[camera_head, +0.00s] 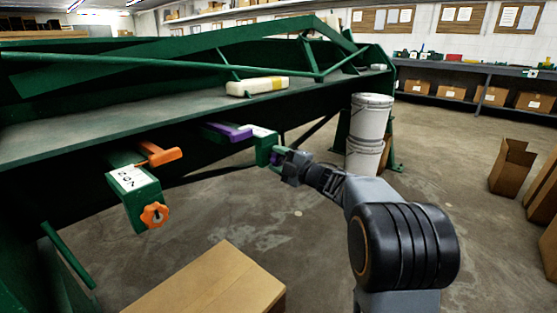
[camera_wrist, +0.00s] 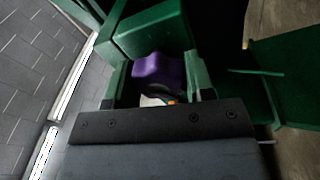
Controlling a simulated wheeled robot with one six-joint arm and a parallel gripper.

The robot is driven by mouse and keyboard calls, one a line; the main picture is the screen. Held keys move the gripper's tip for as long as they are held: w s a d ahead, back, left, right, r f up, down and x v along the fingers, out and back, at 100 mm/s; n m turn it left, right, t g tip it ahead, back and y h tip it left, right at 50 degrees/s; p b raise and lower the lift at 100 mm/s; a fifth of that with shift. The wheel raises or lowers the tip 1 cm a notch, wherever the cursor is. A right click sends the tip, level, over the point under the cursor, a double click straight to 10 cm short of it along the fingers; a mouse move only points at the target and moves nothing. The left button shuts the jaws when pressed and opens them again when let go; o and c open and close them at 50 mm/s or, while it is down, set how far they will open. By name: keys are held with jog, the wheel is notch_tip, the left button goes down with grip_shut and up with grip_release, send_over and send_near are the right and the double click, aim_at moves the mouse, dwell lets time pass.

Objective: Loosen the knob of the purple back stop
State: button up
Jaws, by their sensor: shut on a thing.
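The purple back stop (camera_head: 230,132) is a flat purple bar reaching from the bench edge into a green block (camera_head: 264,150). Its purple knob (camera_head: 275,159) is on the block's near side and mostly hidden by my gripper (camera_head: 281,160) in the head view. In the wrist view, the purple knob (camera_wrist: 160,70) sits between the two fingers of my gripper (camera_wrist: 160,80), with the green block (camera_wrist: 150,33) behind it. My gripper is shut on the knob.
A second stop with an orange bar (camera_head: 160,154) and orange knob (camera_head: 155,215) is on a labelled green block to the left. A cream and yellow object (camera_head: 257,87) lies on the bench (camera_head: 90,128). White buckets (camera_head: 369,118) and a cardboard box (camera_head: 210,285) stand on the floor.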

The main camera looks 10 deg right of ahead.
jog(key=shift+d+r, duration=0.1)
jog(key=o, duration=0.9)
jog(key=p+v, duration=0.3)
jog(key=v, duration=1)
jog(key=shift+s+d+p, duration=0.25)
jog(key=shift+p, duration=0.1)
notch_tip(320, 180, up, 21)
jog(key=s+m+h+p, duration=0.1)
jog(key=m+h+p, duration=1.35)
jog(key=p, duration=0.75)
jog(key=s+a+r+m+g+p, duration=0.2)
jog(key=s+a+m+g+p, duration=0.1)
jog(key=s+p, duration=0.2)
jog(key=s+a+r+m+g+y+p, duration=0.1)
jog(key=s+a+r+m+g+p, duration=0.1)
jog(key=s+p, duration=0.4)
jog(key=s+a+r+m+g+y+p, duration=0.1)
jog(key=s+a+m+g+p, duration=0.3)
jog(key=s, duration=0.4)
jog(key=shift+s+r+g+p, duration=0.4)
jog(key=shift+r+g+p, duration=0.45)
jog(key=shift+g, duration=0.25)
